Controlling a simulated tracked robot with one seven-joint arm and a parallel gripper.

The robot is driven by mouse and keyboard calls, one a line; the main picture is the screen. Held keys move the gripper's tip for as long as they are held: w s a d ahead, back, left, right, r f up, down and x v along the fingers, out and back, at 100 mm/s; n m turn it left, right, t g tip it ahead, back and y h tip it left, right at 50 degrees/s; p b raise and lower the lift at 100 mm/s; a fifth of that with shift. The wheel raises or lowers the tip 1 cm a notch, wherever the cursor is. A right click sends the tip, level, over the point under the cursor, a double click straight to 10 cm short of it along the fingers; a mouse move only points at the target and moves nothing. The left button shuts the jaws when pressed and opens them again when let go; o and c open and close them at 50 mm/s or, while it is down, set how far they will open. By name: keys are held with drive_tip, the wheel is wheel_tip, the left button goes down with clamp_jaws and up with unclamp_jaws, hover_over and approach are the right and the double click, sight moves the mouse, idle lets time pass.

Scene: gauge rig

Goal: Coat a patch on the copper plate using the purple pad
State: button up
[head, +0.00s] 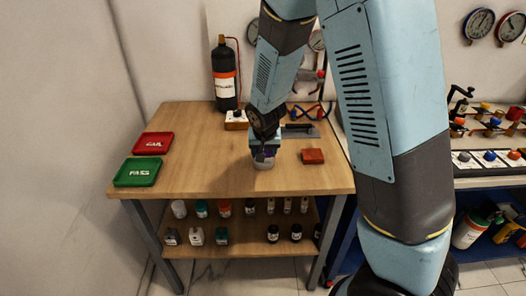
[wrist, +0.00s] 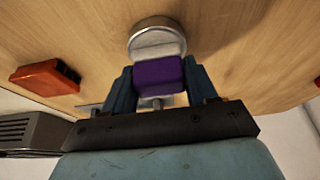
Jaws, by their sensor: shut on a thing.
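My gripper (head: 264,148) is over the front middle of the wooden table, pointing down. In the wrist view its two dark blue fingers (wrist: 158,88) are shut on the purple pad (wrist: 158,76). A round silvery dish (wrist: 157,38) is just beyond the pad; in the head view it shows as a pale round thing (head: 264,163) right under my gripper. I cannot tell whether the pad touches it. An orange-red block (head: 312,156) lies to the right of my gripper and also shows in the wrist view (wrist: 46,77). I cannot make out a plate that is surely copper.
Red (head: 153,145) and green (head: 138,171) trays lie on the table's left side. A black cylinder (head: 224,75) stands at the back. A grey flat plate with a dark bar (head: 299,130) lies behind the block. The table front (head: 210,182) is clear.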

idle(0.5)
drive_tip(key=shift+r, duration=3.45)
drive_tip(key=w+d+f+m, duration=0.1)
drive_tip(key=w+d, duration=0.4)
drive_tip(key=d, duration=0.1)
drive_tip(key=w+d+m, duration=0.1)
drive_tip(key=w+d, duration=0.4)
drive_tip(key=d, duration=0.1)
drive_tip(key=w+d+f+m+h, duration=0.1)
drive_tip(key=w+d, duration=0.5)
drive_tip(key=shift+d+f, duration=0.2)
drive_tip(key=shift+f, duration=0.15)
